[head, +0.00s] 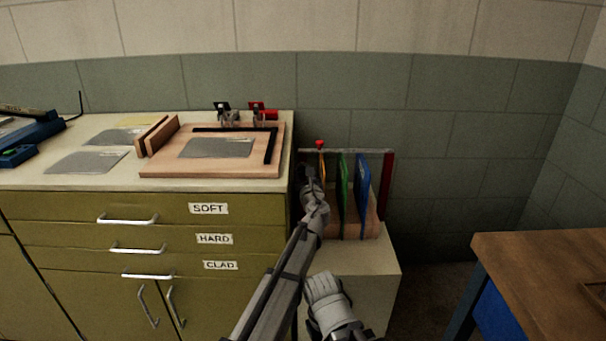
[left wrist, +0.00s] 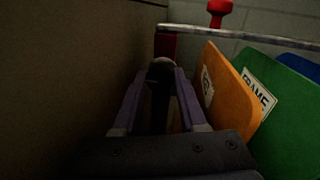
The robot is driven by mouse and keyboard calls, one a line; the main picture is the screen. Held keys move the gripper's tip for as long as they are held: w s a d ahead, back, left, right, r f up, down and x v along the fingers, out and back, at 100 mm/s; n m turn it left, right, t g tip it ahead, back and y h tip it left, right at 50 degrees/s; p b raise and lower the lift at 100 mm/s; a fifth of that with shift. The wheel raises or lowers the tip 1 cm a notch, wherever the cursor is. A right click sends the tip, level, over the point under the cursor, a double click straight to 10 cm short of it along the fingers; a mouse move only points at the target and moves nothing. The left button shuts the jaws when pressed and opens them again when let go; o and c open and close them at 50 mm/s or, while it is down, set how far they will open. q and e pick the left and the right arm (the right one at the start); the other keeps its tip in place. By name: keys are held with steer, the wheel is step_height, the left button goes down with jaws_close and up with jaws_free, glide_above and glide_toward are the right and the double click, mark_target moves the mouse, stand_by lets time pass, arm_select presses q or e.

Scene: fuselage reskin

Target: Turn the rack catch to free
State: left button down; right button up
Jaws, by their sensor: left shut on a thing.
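The rack (head: 345,151) stands on a pale low cabinet, with upright orange, green and blue boards under a grey top bar. A red knob (head: 320,143) sits at the bar's left end and also shows in the left wrist view (left wrist: 220,8). My left gripper (head: 309,176) is at the rack's left end, between the orange board and the olive cabinet's side. In the left wrist view its fingers (left wrist: 160,90) are shut on a dark, round-topped piece (left wrist: 161,68). Shadow hides whether this piece is the rack catch.
The orange board (left wrist: 230,95) and green board (left wrist: 268,110) stand close right of my left gripper. The olive drawer cabinet (head: 150,215) is close on its left. A wooden table (head: 550,250) stands at the right. Floor between them is clear.

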arm_select(q)
steer(key=shift+r+n+p, duration=0.2)
steer(key=shift+n+p, duration=0.25)
steer(key=shift+n, duration=0.35)
steer(key=n, duration=0.2)
steer(key=shift+f+n+g+p, duration=0.2)
steer(key=shift+n+g+p, duration=0.1)
steer(key=shift+g, duration=0.1)
arm_select(e)
steer(key=shift+r, duration=0.75)
arm_select(q)
steer(key=shift+a, duration=0.1)
steer(key=c, duration=0.8)
jaws_free()
steer(key=shift+o, duration=0.2)
